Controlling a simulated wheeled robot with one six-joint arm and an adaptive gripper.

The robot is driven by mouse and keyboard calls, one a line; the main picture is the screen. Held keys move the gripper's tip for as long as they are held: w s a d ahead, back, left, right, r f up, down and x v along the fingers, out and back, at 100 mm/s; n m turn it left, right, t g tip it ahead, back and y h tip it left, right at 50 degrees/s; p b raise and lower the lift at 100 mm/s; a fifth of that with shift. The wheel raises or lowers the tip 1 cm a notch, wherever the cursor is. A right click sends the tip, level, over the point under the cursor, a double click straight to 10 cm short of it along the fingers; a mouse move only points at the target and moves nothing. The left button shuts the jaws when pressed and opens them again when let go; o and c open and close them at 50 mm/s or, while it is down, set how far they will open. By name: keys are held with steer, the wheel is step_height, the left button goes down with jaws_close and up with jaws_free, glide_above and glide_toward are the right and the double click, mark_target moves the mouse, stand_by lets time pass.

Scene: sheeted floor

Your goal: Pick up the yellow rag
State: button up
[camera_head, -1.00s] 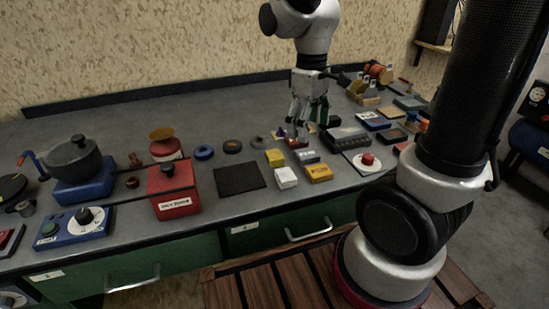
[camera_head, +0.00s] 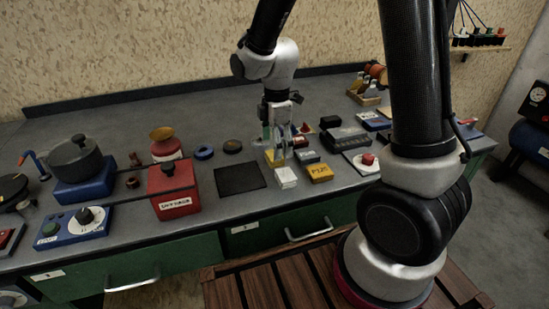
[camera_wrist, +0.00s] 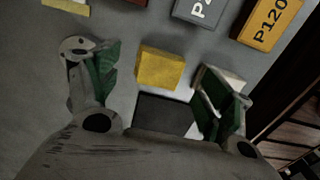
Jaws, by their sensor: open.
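The yellow rag (camera_wrist: 161,68) looks like a small folded block lying on the grey bench. In the head view it is partly hidden by my fingers, with a yellow part (camera_head: 272,159) showing low between them. My gripper (camera_head: 275,155) hangs over it, pointing down. In the wrist view my gripper (camera_wrist: 155,88) is open, with its green-padded fingers apart. The rag lies between and slightly beyond the fingers, with gaps visible on both sides. I cannot tell the height of the fingertips above the bench.
A white block (camera_head: 286,177) sits close to the rag, partly behind my right finger in the wrist view. An orange P120 block (camera_head: 319,172) and a grey block (camera_head: 306,156) stand nearby. A black mat (camera_head: 240,179) lies left. A red box (camera_head: 173,191) stands further left.

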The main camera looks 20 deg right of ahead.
step_height(320, 180, down, 3)
steer(key=shift+r, duration=0.15)
steer(key=c, duration=1.2)
steer(key=shift+r, duration=0.15)
step_height(320, 180, up, 10)
steer(key=o, duration=0.5)
steer(key=c, duration=0.3)
